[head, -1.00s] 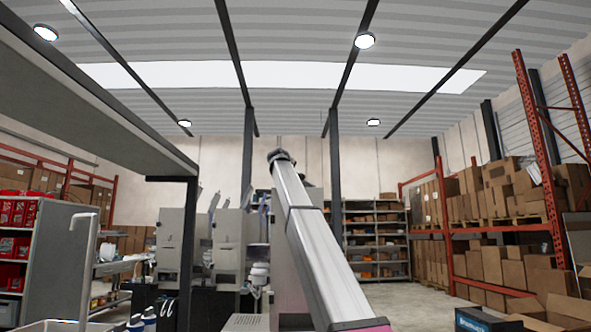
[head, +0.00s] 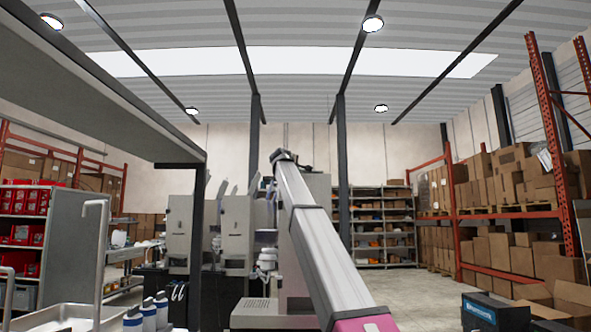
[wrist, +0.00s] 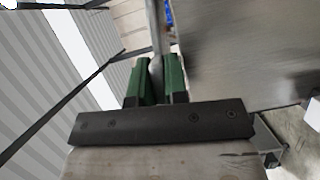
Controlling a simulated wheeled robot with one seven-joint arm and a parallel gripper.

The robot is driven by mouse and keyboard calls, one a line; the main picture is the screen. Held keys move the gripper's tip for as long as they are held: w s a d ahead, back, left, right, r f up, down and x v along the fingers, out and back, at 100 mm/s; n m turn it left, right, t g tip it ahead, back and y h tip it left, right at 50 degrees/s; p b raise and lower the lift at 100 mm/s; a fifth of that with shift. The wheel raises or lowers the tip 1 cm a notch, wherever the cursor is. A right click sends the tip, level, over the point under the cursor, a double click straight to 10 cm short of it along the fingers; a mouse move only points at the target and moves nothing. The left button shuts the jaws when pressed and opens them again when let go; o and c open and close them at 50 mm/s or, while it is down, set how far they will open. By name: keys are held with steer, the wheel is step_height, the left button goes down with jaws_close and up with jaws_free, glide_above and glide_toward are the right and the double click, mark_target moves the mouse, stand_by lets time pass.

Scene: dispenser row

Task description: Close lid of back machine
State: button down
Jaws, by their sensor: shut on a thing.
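My gripper (wrist: 156,85) shows in the wrist view with two green fingers. They are shut on a thin grey piece (wrist: 156,64) that runs upward from between them and looks like a machine lid seen edge-on. In the head view my arm hides the gripper and that piece. Grey dispenser machines stand in a row left of my arm, one (head: 182,235) further left and another (head: 236,232) beside it, with thin tilted lids (head: 252,184) raised above them. Another grey machine (head: 318,190) is partly hidden behind my arm. A broad grey surface (wrist: 235,45) fills the right of the wrist view.
A long shelf (head: 90,85) overhangs the left side, with a sink (head: 65,318) and several bottles (head: 148,312) below. Cardboard boxes (head: 565,300) and a dark blue box (head: 495,312) stand at the lower right. Open floor (head: 405,295) lies right of my arm.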

steer(key=c, duration=1.1)
jaws_free()
steer(key=shift+c, duration=0.2)
